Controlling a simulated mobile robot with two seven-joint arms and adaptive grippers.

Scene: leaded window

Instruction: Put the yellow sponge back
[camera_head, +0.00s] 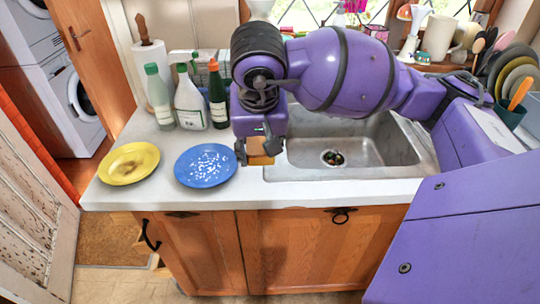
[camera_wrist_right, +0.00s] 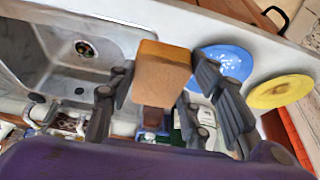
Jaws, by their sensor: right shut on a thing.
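The yellow sponge (camera_head: 261,159) is a small orange-yellow block with a browner side. It also shows in the right wrist view (camera_wrist_right: 163,68), between the fingers. My right gripper (camera_head: 255,150) is shut on it, above the counter's front left of the sink; the wrist view shows the fingers (camera_wrist_right: 163,85) on both sides of it. In the head view the gripper hides much of the sponge. My left gripper is not in view.
A blue plate (camera_head: 206,166) with white specks and a yellow plate (camera_head: 128,164) with a brown stain lie left of the gripper. Several bottles (camera_head: 189,101) and a paper roll (camera_head: 152,63) stand behind them. The metal sink (camera_head: 350,152) is to the right.

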